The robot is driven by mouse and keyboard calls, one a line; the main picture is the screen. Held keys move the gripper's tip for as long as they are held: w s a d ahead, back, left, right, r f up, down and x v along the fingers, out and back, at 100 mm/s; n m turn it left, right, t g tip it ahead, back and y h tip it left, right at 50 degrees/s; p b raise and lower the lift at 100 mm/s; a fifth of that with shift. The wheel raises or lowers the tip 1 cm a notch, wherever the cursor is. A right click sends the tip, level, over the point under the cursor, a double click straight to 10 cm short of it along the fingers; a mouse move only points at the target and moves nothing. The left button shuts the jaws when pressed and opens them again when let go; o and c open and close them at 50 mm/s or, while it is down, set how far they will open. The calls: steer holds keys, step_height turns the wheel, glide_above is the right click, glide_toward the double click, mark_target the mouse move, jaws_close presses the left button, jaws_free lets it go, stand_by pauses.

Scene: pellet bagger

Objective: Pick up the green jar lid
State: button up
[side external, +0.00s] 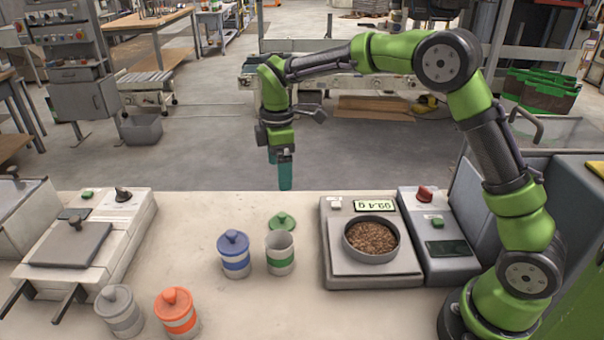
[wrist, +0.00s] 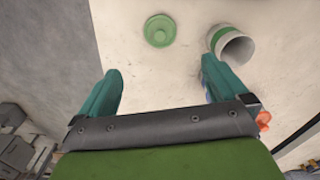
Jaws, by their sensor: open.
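The green jar lid (side external: 283,221) lies on the table just behind the open white jar with a green band (side external: 280,255). In the wrist view the round green lid (wrist: 160,31), with a knob at its centre, lies flat and apart from the jar (wrist: 232,46) to its right. My gripper (side external: 285,176) points down near the table's far edge, above and behind the lid. In the wrist view my gripper (wrist: 160,78) is open with nothing between its teal fingers, and the lid lies beyond the fingertips.
A blue lidded jar (side external: 234,255) stands left of the open jar. Orange (side external: 177,312) and grey (side external: 119,311) lidded jars stand front left. A scale (side external: 340,270) with a bowl of pellets (side external: 371,237) is at right. A sealing machine (side external: 75,245) is at left.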

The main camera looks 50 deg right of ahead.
mark_target(283, 214)
step_height(283, 214, down, 15)
steer(key=shift+s+d+r, duration=0.1)
steer(key=shift+r, duration=0.05)
stand_by(0.4)
steer(key=shift+c, duration=0.3)
steer(key=c, duration=1)
steer(key=shift+r, duration=0.15)
